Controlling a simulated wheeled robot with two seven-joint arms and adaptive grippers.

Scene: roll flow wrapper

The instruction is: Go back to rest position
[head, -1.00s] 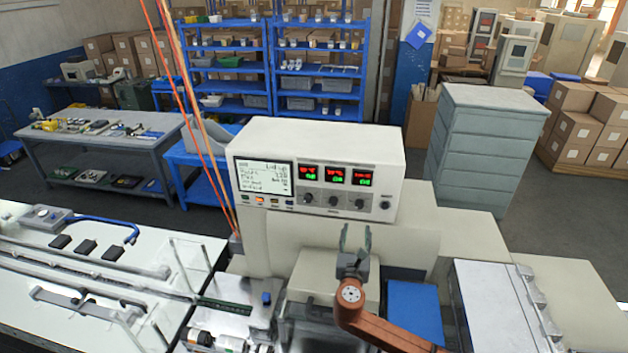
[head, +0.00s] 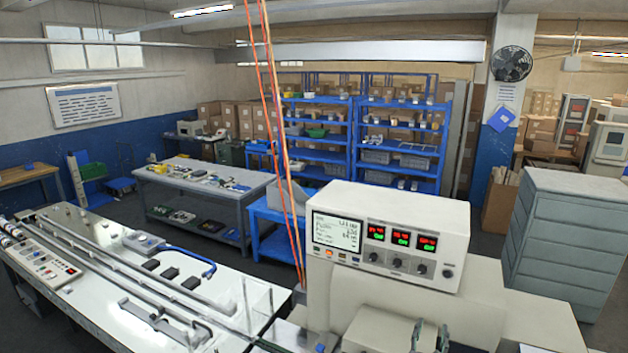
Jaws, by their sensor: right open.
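My right gripper (head: 430,336) shows at the bottom edge of the head view, right of centre. Its two fingers point up and stand apart, with nothing between them. It is in front of the wrapper's cream housing, below the control box (head: 385,235) with its lit screen and red and green number displays. The rest of my right arm is below the frame. My left gripper is not in view.
A long white conveyor table (head: 90,270) with rails and a button panel fills the lower left. A grey workbench (head: 205,185), blue shelves (head: 405,135) and a grey drawer cabinet (head: 568,240) stand behind. Floor shows between them.

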